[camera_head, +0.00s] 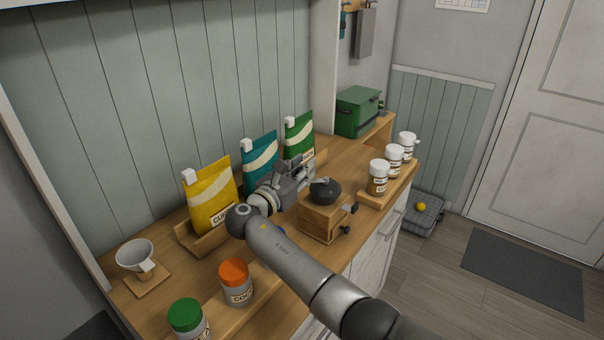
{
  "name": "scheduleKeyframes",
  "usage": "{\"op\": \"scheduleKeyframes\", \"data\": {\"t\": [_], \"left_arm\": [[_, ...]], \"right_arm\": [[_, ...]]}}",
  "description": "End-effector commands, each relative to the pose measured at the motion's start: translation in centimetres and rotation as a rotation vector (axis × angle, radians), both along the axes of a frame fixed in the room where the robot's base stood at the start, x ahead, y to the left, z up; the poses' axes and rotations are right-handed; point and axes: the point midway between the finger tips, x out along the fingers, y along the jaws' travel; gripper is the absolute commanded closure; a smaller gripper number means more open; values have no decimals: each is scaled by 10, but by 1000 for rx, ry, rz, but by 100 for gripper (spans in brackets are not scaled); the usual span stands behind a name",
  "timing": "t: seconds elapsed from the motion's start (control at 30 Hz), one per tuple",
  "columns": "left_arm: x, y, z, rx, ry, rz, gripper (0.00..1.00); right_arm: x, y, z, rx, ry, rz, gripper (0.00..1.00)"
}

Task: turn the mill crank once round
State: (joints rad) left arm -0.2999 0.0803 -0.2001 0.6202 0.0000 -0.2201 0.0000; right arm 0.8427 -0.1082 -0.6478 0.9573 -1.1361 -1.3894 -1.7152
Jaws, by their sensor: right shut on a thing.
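The mill (318,220) is a wooden box with a dark rounded top (326,192) and a dark knob on its front. It stands upright on the wooden counter, right of the middle. My right gripper (309,175) reaches in over the counter and is shut at the upper left of the mill's top. A short metal piece, seemingly the crank (320,181), runs from the fingers over the dark top. The fingers hide most of the crank's grip. My left gripper is not in view.
Yellow (208,195), teal (259,152) and green (299,136) bags stand behind the gripper. Several white-capped jars (377,178) stand on a rack to the right. Orange-lidded (235,283) and green-lidded (187,319) jars and a white cup (135,254) are on the left. A green box (358,112) is behind.

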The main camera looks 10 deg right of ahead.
Motion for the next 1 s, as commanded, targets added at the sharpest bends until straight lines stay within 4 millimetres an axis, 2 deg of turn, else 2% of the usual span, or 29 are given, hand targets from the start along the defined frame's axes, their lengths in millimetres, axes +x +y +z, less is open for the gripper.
{"op": "scheduleKeyframes", "data": {"t": [0.53,0.57,0.7,1.0], "left_arm": [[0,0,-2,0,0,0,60],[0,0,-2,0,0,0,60],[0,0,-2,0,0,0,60],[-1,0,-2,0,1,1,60]], "right_arm": [[1,0,2,-1,-4,-18,100],[1,0,2,-1,-4,-18,72],[1,0,2,-1,-2,-18,54],[0,0,1,0,-1,-19,53]]}}
